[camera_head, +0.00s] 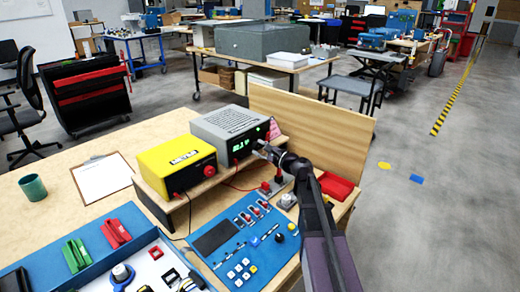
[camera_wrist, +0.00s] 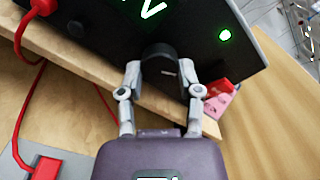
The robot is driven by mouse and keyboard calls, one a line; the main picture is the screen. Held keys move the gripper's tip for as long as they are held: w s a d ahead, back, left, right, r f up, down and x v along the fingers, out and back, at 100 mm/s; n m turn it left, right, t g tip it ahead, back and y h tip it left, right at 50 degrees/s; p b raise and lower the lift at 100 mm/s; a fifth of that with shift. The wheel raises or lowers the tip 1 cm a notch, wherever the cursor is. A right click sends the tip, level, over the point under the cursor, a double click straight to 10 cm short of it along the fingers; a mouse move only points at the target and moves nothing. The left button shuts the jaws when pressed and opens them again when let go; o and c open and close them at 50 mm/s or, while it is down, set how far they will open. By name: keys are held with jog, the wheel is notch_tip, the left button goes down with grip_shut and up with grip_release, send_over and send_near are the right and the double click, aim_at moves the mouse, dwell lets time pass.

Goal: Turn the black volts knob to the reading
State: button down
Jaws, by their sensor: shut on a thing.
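The grey power supply (camera_head: 231,128) stands on the wooden shelf, with a green lit display on its dark front. In the wrist view its dark front panel (camera_wrist: 100,28) shows part of the green digits and a round green light. The black volts knob (camera_wrist: 161,72) sits low on this panel, with a pale mark on its face. My gripper (camera_wrist: 163,75) is shut on the knob, one finger on each side of it. In the head view my gripper (camera_head: 264,147) reaches the front of the supply and hides the knob. The full reading cannot be made out.
A yellow meter (camera_head: 176,165) stands left of the supply. A red plug and cable (camera_wrist: 40,8) hang at the panel's left. A pink part (camera_wrist: 218,97) lies right of my gripper.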

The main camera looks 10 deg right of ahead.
jog(key=shift+a+m, duration=0.1)
jog(key=shift+m, duration=1.5)
jog(key=shift+c, duration=1.4)
grip_release()
jog(key=shift+s, duration=0.1)
jog(key=v, duration=1.2)
jog(key=shift+f, duration=0.1)
